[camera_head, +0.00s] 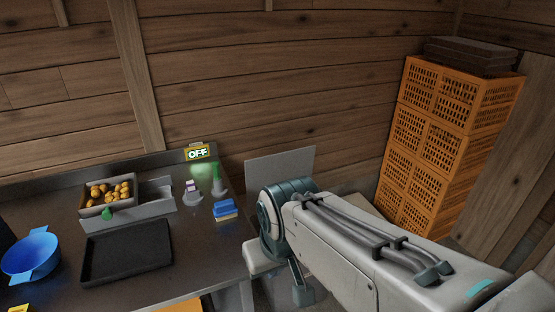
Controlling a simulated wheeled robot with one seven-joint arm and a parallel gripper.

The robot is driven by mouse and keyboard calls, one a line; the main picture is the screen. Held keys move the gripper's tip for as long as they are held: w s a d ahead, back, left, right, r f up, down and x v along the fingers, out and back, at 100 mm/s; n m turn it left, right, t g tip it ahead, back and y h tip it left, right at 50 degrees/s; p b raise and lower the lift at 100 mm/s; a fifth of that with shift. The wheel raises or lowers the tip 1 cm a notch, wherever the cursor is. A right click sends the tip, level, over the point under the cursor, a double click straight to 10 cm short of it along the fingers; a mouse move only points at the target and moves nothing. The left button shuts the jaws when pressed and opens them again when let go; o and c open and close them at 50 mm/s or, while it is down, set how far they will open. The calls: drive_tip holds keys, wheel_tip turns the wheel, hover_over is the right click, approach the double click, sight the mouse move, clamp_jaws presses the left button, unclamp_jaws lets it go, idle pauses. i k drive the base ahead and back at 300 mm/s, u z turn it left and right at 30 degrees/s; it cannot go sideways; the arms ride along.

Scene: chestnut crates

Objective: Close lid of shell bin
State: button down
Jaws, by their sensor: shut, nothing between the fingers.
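The shell bin stands on the floor just right of the table, mostly hidden behind my arm. Its lid (262,171) is a flat grey panel standing upright against the wooden wall, so the bin is open. A pale edge that looks like the bin's rim (262,259) shows left of my wrist. My arm reaches in from the lower right across the bin. My gripper (300,292) is low under the wrist, below and in front of the lid, apart from it. It is shut and holds nothing; its fingertips are hard to make out.
Left is a dark table with a black tray (127,252), a box of chestnuts (95,212), a blue bowl (31,257), a blue-yellow sponge (225,210) and an OFF sign (199,153). Tall orange crates (440,140) stand at the right against the wall.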

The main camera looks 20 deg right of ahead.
sight(261, 172)
drive_tip(key=u, duration=0.35)
drive_tip(key=k, duration=0.15)
drive_tip(key=z, duration=1.8)
drive_tip(key=i, duration=1.3)
drive_tip(key=u, duration=0.75)
drive_tip(key=i, duration=0.6)
drive_tip(key=u, duration=0.7)
